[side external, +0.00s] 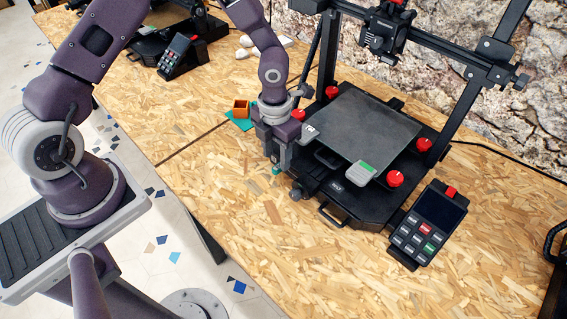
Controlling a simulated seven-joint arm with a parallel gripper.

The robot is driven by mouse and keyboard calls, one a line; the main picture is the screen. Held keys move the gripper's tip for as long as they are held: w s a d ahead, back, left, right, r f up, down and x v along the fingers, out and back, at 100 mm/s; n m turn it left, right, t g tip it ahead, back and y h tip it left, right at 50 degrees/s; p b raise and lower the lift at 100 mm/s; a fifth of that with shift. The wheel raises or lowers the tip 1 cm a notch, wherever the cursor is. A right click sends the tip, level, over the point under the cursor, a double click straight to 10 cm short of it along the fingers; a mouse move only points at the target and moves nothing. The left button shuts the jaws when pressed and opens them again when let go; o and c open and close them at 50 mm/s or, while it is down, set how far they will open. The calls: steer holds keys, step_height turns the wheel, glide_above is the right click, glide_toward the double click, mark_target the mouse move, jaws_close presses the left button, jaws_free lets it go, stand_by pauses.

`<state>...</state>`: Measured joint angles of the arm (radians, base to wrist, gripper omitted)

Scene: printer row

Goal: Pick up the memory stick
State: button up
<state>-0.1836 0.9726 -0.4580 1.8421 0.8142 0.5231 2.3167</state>
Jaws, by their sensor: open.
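My gripper (279,163) points down at the left front corner of the printer, low over the wooden table. Its jaws are open. A small teal piece (276,170) shows right at the fingertips; it is too small to tell whether it is the memory stick or part of a finger. I cannot tell for certain which thing is the memory stick.
The black printer frame (328,52) rises close behind and right of my gripper. Red knobs (395,179) stand around the bed. A keypad unit (429,222) lies at right. An orange box (241,108) sits on a teal mat (240,124). The front table (290,260) is clear.

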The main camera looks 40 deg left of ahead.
mark_target(276, 168)
steer(key=f, duration=0.4)
steer(key=shift+w+a+f, duration=0.1)
steer(key=shift+a+f, duration=0.05)
steer(key=shift+a, duration=0.05)
jaws_close()
steer(key=s, duration=1.8)
